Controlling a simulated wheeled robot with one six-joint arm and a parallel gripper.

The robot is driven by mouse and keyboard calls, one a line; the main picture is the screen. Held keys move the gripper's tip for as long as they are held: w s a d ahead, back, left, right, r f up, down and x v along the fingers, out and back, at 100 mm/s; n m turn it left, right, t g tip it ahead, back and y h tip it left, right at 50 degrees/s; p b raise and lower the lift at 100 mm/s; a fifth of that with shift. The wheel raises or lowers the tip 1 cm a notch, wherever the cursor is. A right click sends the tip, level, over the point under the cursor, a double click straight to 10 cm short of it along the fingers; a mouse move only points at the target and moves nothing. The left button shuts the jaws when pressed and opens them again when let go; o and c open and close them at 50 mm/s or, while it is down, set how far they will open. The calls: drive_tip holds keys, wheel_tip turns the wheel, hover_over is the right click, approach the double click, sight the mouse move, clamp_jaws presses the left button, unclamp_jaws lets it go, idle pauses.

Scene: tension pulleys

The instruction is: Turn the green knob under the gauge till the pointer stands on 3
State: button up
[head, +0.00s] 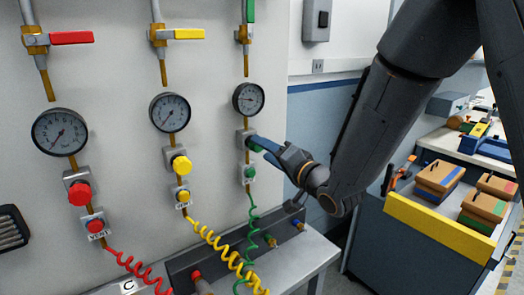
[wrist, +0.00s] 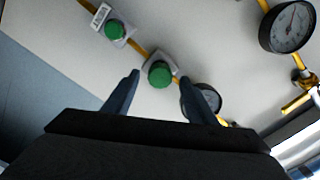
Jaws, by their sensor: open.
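The right gauge (head: 248,98) has a white face and dark rim; its numbers and pointer are too small to read surely. Under it is a grey mounting plate (head: 243,136), where my gripper (head: 256,143) hides most of the green knob. In the wrist view, the round green knob (wrist: 160,73) shows between the two fingertips of my gripper (wrist: 159,78). The fingers are apart, one on each side of it; I cannot tell whether they touch it. The gauge (wrist: 209,94) is partly covered by the right finger there.
A smaller green button (head: 249,172) sits below the knob, above a green coiled hose (head: 250,225). Yellow (head: 180,164) and red (head: 79,193) knobs with their own gauges are to the left. A drawer with boxes (head: 438,176) stands at right.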

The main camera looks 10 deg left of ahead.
drive_tip(key=shift+b+v, duration=0.65)
drive_tip(key=shift+v, duration=2.05)
drive_tip(key=shift+f, duration=0.1)
drive_tip(key=d+f+g+h, duration=0.1)
drive_tip(key=d+f+h, duration=0.45)
drive_tip(key=d, duration=0.35)
drive_tip(key=d+f+g+h, duration=0.1)
drive_tip(key=d+f+h, duration=0.45)
drive_tip(key=d, duration=0.45)
drive_tip(key=s+d+f+g+h, duration=0.1)
drive_tip(key=s+d+f+g, duration=0.1)
drive_tip(key=s+d, duration=0.2)
drive_tip(key=s+d+f+n+g+h, duration=0.1)
drive_tip(key=s+d+f+g, duration=0.1)
drive_tip(key=s, duration=0.6)
drive_tip(key=s+d+f+g, duration=0.2)
drive_tip(key=s+d+g, duration=0.2)
drive_tip(key=s+d, duration=0.1)
drive_tip(key=shift+s+d+h, duration=0.3)
drive_tip(key=shift+s+h, duration=0.1)
drive_tip(key=shift+s, duration=0.4)
